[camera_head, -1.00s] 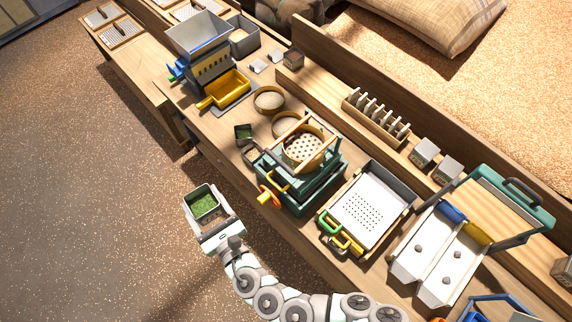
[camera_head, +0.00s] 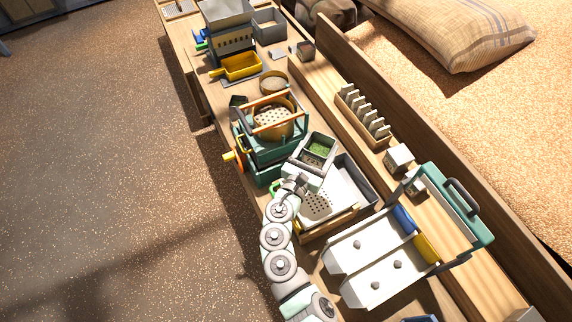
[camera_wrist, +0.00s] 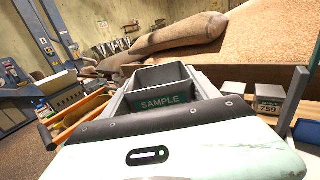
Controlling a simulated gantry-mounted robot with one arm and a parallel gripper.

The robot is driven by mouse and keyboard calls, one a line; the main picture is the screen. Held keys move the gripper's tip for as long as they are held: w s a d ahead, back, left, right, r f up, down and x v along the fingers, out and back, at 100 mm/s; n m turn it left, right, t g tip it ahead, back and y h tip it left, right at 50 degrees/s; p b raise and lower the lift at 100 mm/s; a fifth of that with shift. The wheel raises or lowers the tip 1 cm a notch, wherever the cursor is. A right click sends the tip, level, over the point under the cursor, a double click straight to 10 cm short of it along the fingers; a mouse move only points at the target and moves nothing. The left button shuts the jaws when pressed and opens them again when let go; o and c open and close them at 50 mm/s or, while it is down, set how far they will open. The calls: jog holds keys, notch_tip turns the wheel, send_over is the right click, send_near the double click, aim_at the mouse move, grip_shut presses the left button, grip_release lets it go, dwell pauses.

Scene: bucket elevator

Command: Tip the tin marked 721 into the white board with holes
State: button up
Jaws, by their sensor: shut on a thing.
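My gripper (camera_head: 309,168) is shut on a grey open-topped tin with green material (camera_head: 320,149) inside. The tin (camera_wrist: 165,102) shows the word SAMPLE on its dark green front in the wrist view; I cannot read 721 on it. The tin looks roughly upright. In the head view, it appears over the far-left part of the white board with holes (camera_head: 318,204), above it and apart from it. My gripper and the tin hide part of the board.
A green machine with a round sieve (camera_head: 273,119) stands left of the board. White chutes (camera_head: 372,264) lie in front of it. Small grey tins (camera_head: 398,159) stand on the back shelf; one marked 759 (camera_wrist: 269,104) shows in the wrist view.

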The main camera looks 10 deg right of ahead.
aim_at(325, 146)
jog(key=f+m+g+h, duration=0.1)
jog(key=w+d+f+b, duration=0.1)
jog(key=w+d+f+m+g+h+b, duration=0.1)
jog(key=shift+f+m+g+h, duration=0.2)
jog(key=shift+m+g+h, duration=0.1)
jog(key=a+f+m+g+h+b, duration=0.1)
jog(key=a+m+g, duration=0.1)
jog(key=a, duration=0.4)
jog(key=w+a+f+m+g+h+b, duration=0.1)
jog(key=a+f+m+g+b, duration=0.1)
jog(key=a, duration=0.4)
jog(key=shift+f+m+g, duration=0.3)
jog(key=shift+m+g, duration=0.4)
jog(key=shift+g, duration=0.5)
